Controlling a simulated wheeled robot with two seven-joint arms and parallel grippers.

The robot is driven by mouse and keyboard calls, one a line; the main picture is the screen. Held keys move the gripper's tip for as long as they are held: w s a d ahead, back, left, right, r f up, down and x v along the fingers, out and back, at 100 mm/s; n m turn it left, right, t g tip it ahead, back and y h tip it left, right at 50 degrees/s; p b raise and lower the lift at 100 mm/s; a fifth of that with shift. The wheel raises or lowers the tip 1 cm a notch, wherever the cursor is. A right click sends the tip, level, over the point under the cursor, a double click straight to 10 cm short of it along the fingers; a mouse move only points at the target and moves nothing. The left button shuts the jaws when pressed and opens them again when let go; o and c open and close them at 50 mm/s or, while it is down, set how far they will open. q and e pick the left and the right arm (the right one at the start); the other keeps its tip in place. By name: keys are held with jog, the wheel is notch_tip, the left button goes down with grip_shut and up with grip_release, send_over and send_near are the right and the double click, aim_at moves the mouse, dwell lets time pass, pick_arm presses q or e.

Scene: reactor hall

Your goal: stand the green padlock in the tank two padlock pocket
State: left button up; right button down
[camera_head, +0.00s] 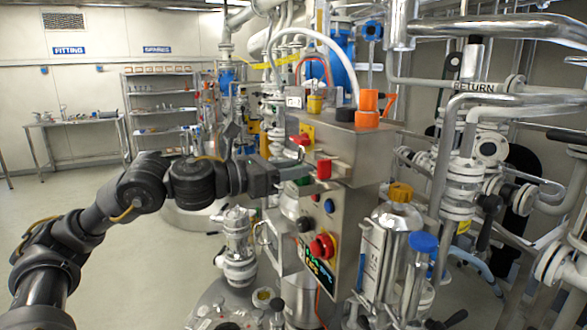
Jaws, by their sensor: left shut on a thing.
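My left gripper (290,174) reaches in from the left at the grey control cabinet in the middle of the head view. It is shut on the green padlock (303,181). Only a small green part shows below the fingers, close to the cabinet's front. A red block (324,168) sits just right of the fingertips, and a red and yellow part (303,138) sits above them. I cannot tell which spot is the tank two padlock pocket, nor whether the padlock touches the cabinet. My right gripper is not in view.
The cabinet (345,215) carries a red knob (322,246) and a blue button (329,206) below the gripper. Orange and yellow parts stand on its top. Pipes and valves crowd the right side. A workbench (75,122) and shelves (160,105) stand behind open floor at left.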

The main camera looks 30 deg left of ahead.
pick_arm(q)
jog(key=shift+f, duration=0.15)
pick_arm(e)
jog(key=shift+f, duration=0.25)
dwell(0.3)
pick_arm(q)
jog(key=o, duration=1)
pick_arm(e)
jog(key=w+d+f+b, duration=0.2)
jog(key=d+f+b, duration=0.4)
jog(key=b, duration=0.1)
pick_arm(q)
jog(key=shift+b+v, duration=0.75)
jog(key=shift+v, duration=4.65)
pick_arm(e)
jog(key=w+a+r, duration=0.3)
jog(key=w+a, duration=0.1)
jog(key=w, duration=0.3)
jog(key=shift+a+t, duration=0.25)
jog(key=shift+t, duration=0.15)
